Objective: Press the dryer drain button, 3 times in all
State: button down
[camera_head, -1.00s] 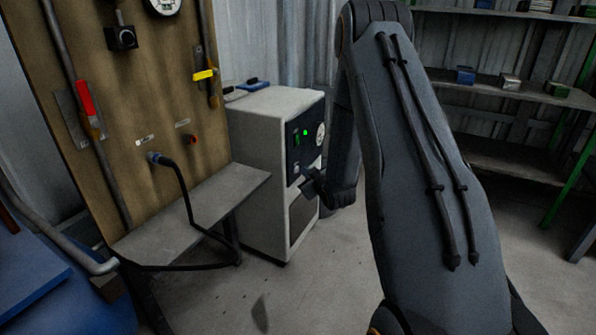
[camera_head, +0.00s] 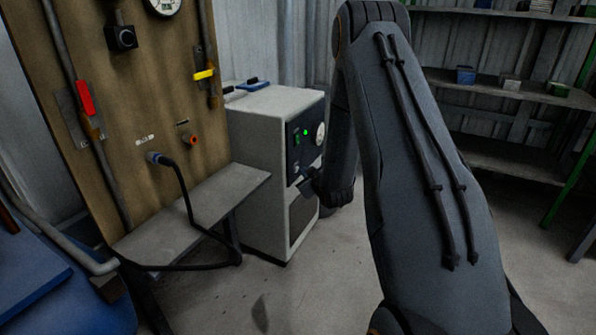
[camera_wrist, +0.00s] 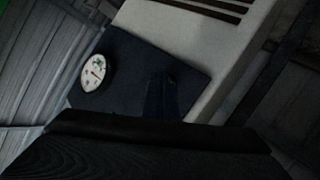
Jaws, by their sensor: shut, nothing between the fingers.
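The dryer is a pale cabinet (camera_head: 262,150) in the middle of the head view. Its dark control panel (camera_head: 292,140) carries a lit green lamp, a green switch and a round white gauge (camera_head: 320,135). A small grey spot low on the panel (camera_head: 296,168) may be the drain button; it is too small to be sure. My gripper (camera_head: 307,183) is shut and empty, at the lower part of the panel; I cannot tell whether it touches. In the wrist view the panel (camera_wrist: 130,75) and gauge (camera_wrist: 96,72) show, dark and tilted, with my gripper's body hiding the lower part.
A brown board (camera_head: 150,90) with pipes, a red lever and a yellow lever stands at left, above a grey shelf (camera_head: 195,205) with a black cable. Shelving (camera_head: 510,90) is at the right rear. The floor before the dryer is clear.

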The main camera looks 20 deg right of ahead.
jog(key=shift+w, duration=0.1)
dwell(0.5)
jog(key=shift+s+d+p, duration=0.4)
jog(key=shift+s, duration=0.3)
jog(key=shift+d, duration=0.1)
jog(key=s+d+p, duration=0.1)
jog(key=s, duration=0.1)
jog(key=s+d, duration=0.2)
jog(key=shift+p, duration=0.4)
dwell(0.5)
